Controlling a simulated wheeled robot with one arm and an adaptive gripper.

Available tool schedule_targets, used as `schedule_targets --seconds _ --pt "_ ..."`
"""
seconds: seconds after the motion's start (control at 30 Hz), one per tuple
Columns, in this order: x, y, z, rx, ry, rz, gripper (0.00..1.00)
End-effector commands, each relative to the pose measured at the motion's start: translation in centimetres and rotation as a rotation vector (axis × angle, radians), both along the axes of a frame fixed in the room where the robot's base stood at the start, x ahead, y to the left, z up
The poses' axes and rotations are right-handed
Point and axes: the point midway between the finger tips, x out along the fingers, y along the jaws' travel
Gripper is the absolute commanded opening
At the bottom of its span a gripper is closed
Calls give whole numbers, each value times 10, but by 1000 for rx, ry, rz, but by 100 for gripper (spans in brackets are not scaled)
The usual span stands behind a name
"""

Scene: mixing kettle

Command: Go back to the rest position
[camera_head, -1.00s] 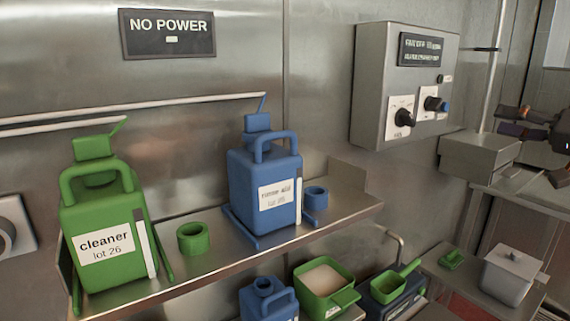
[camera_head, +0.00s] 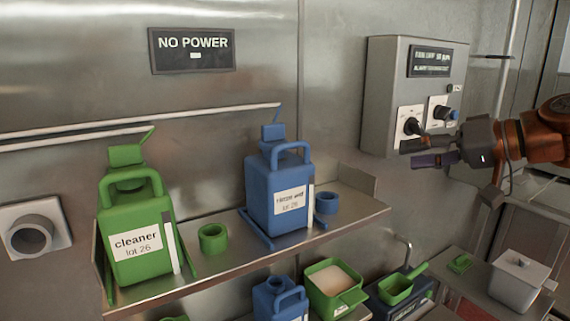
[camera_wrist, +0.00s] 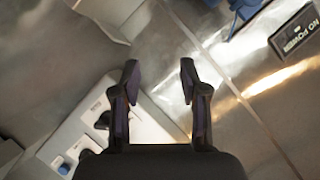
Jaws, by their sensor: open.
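My gripper (camera_head: 412,153) is at the right of the head view, its fingers pointing left in front of the lower part of the grey control box (camera_head: 385,95). The fingers are apart with nothing between them, and the wrist view also shows them open (camera_wrist: 158,82). The box carries two dark knobs on white plates and a dark display whose text is too small to read. In the wrist view the box (camera_wrist: 75,125) lies at the lower left, behind the fingers. I cannot tell whether the gripper touches it.
A shelf (camera_head: 345,222) holds a green cleaner jug (camera_head: 135,240), a blue jug (camera_head: 278,190) and two small rings. A "NO POWER" sign (camera_head: 192,50) hangs on the wall.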

Motion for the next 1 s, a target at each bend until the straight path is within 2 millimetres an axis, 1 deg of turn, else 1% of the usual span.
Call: schedule_targets --seconds 0.03,0.1,0.17,0.2,0.27,0.3,0.37,0.4,0.43,0.5,0.57,0.6,0.67,0.7,0.77,0.8,0.9,1.0 --pt "-10 25 -7 -42 44 35 44" --pt "-24 55 -25 -102 111 74 44" --pt "-37 76 -41 -156 164 98 44" --pt "-48 88 -54 -192 204 114 44" --pt "-63 104 -72 -247 260 131 44" --pt "-74 112 -86 -285 301 139 44" --pt "-91 121 -105 -342 355 149 44" --pt "-103 126 -118 -380 395 153 44" --pt "-112 129 -127 -408 422 154 44" --pt "-134 131 -152 -476 492 154 44" --pt "-154 130 -170 -534 548 147 44" --pt "-167 128 -183 -571 587 141 44" --pt "-187 122 -200 -626 644 127 44" --pt "-202 116 -212 -664 684 117 44" --pt "-222 107 -227 -714 740 98 44" --pt "-236 100 -236 -749 776 84 44" --pt "-266 82 -255 -815 856 50 44" --pt "-288 68 -267 -860 913 20 44"
